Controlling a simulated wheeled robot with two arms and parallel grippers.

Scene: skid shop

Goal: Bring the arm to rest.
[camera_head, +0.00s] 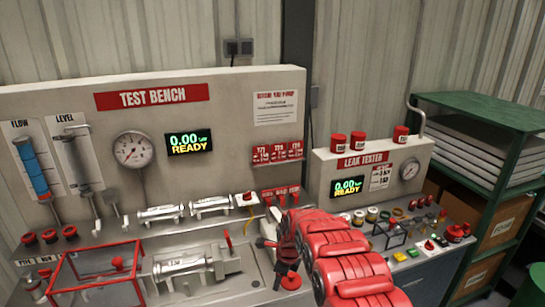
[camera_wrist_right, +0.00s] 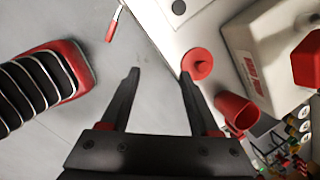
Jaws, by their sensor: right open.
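My right arm (camera_head: 345,262), red and segmented, reaches over the front of the test bench (camera_head: 190,92). Its gripper (camera_head: 284,262) is small and partly hidden in the head view, close to the boundary between the test bench and the leak tester. In the right wrist view the two dark fingers of this gripper (camera_wrist_right: 160,75) stand apart with nothing between them. A flat red disc (camera_wrist_right: 196,63) lies just beyond the right fingertip, and a red cup (camera_wrist_right: 235,112) is to the right of that finger. My left gripper is not in view.
A clear guard box with a red frame (camera_head: 97,270) and a clamped cylinder (camera_head: 180,264) stand left of the arm. The leak tester (camera_head: 330,160) with small parts is at right, beside a green shelf (camera_head: 480,110). A white block (camera_wrist_right: 270,40) is near the gripper.

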